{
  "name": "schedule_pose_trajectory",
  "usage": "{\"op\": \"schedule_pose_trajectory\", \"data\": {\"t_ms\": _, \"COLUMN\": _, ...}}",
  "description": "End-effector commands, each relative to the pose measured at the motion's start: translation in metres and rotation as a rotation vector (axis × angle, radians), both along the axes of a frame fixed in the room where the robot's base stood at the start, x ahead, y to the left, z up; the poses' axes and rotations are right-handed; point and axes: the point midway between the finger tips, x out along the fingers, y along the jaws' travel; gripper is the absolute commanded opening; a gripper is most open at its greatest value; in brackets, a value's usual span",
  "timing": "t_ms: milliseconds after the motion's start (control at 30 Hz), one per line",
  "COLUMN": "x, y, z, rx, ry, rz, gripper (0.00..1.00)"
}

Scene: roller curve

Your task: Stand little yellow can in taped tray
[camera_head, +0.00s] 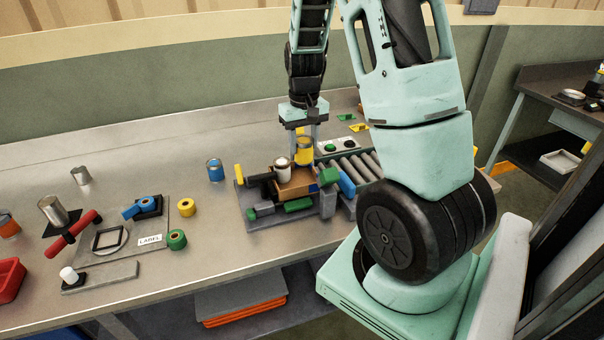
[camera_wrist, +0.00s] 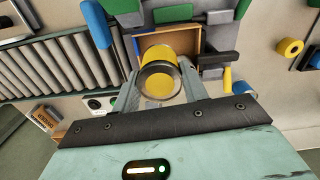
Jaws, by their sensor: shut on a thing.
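The little yellow can (camera_head: 305,152) is in my gripper (camera_head: 306,136), upright or nearly so. In the wrist view the yellow can (camera_wrist: 160,70) sits between the two fingers of my gripper (camera_wrist: 163,88), which are shut on its sides. The brown tray (camera_head: 297,191) with a piece of blue tape is just below and beside the can. The wrist view shows the tray (camera_wrist: 197,38) behind the can, partly hidden by it. I cannot tell whether the can touches the tray. A small white can (camera_head: 283,170) shows at the tray's left part.
Grey, green and blue blocks surround the tray on a grey fixture (camera_head: 262,223). A roller conveyor (camera_head: 358,167) runs to its right.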

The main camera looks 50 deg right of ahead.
Motion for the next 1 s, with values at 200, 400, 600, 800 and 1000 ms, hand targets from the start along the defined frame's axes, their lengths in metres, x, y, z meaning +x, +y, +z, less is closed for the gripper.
{"op": "schedule_pose_trajectory", "data": {"t_ms": 200, "x": -0.005, "y": -0.009, "z": -0.012, "rx": 0.002, "ry": 0.006, "rz": -0.096, "gripper": 0.13}}
{"op": "schedule_pose_trajectory", "data": {"t_ms": 400, "x": -0.006, "y": -0.009, "z": -0.045, "rx": 0.002, "ry": 0.004, "rz": -0.095, "gripper": 0.13}}
{"op": "schedule_pose_trajectory", "data": {"t_ms": 600, "x": -0.005, "y": -0.009, "z": -0.063, "rx": 0.002, "ry": 0.004, "rz": -0.094, "gripper": 0.13}}
{"op": "schedule_pose_trajectory", "data": {"t_ms": 800, "x": -0.005, "y": -0.009, "z": -0.09, "rx": 0.002, "ry": 0.004, "rz": -0.093, "gripper": 0.13}}
{"op": "schedule_pose_trajectory", "data": {"t_ms": 1000, "x": -0.004, "y": -0.009, "z": -0.096, "rx": 0.0, "ry": 0.0, "rz": -0.091, "gripper": 0.13}}
